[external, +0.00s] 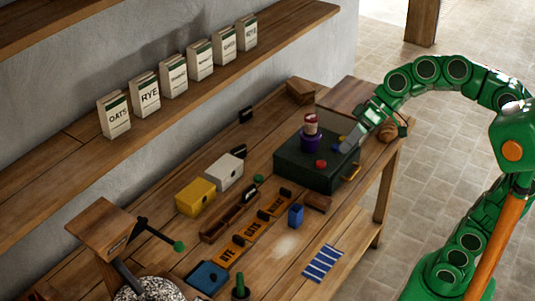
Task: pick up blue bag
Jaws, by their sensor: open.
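A small upright blue block-like item (295,215), which may be the blue bag, stands on the workbench in front of the dark green box. A flatter blue box-like item (207,278) lies near the bench's front left; I cannot tell for sure which is the bag. My gripper (350,144) is open at the right end of the dark green box (305,173), beside a small blue knob-like thing (338,141). It is apart from both blue items. Its fingertips are small and hard to make out.
Yellow (195,197) and white (229,173) blocks and a wooden tray (229,217) stand left. A striped blue cloth (321,263) lies near the front edge. Labelled bags (145,96) line the shelf.

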